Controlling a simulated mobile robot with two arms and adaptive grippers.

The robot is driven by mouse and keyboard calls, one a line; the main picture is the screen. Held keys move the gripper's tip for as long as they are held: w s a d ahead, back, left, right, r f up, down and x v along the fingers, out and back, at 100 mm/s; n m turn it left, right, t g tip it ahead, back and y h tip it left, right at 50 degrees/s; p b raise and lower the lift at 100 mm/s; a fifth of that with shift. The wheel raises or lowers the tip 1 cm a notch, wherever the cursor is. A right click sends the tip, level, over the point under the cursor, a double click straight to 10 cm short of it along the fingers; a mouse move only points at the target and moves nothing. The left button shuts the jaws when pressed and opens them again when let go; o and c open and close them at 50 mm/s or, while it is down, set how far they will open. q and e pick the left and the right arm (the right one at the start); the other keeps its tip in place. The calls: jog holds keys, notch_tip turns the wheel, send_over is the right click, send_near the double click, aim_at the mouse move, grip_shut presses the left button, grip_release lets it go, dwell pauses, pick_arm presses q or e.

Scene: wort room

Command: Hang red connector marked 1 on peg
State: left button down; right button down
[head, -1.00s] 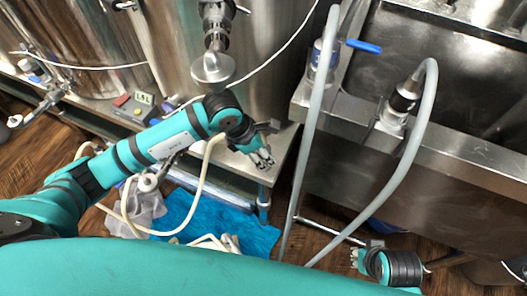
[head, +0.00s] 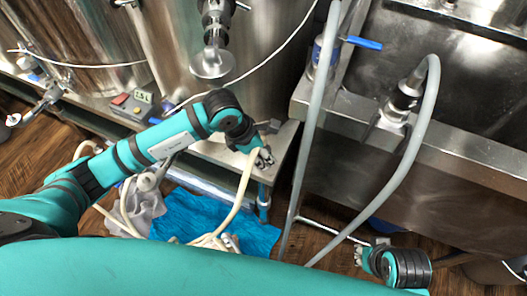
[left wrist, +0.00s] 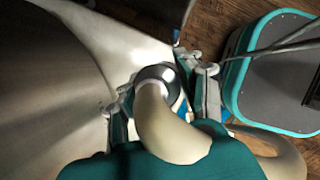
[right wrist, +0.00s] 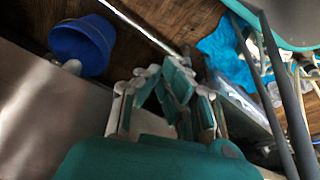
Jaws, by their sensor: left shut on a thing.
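My left gripper (head: 263,160) is at the corner of the low steel bench, shut on the end of a cream hose (head: 240,196). In the left wrist view, the hose (left wrist: 170,130) curves up between the fingers (left wrist: 162,95) and ends in a round metal connector (left wrist: 157,74). I see no red colour and no number 1 on it; its far side is hidden. I cannot pick out the peg. My right gripper (head: 365,256) is low at the right, near the steel tank's lower side. Its fingers (right wrist: 165,85) look empty, but their opening is unclear.
The steel bench (head: 222,150) stands before a big tank (head: 255,60). A grey hose (head: 400,165) loops in front of the steel basin (head: 465,150) at right. A blue cloth (head: 185,215) lies below my left arm. A blue bucket (right wrist: 82,45) stands on the wooden floor.

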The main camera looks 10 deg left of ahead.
jog(key=shift+s, duration=0.15)
pick_arm(q)
jog(key=shift+f, duration=0.1)
pick_arm(e)
jog(key=shift+r, duration=0.15)
pick_arm(q)
jog(key=shift+f, duration=0.1)
pick_arm(e)
jog(key=shift+r, duration=0.3)
pick_arm(q)
jog(key=c, duration=0.7)
grip_release()
jog(key=shift+c, duration=0.2)
jog(key=v, duration=1.2)
pick_arm(e)
jog(key=shift+s, duration=0.1)
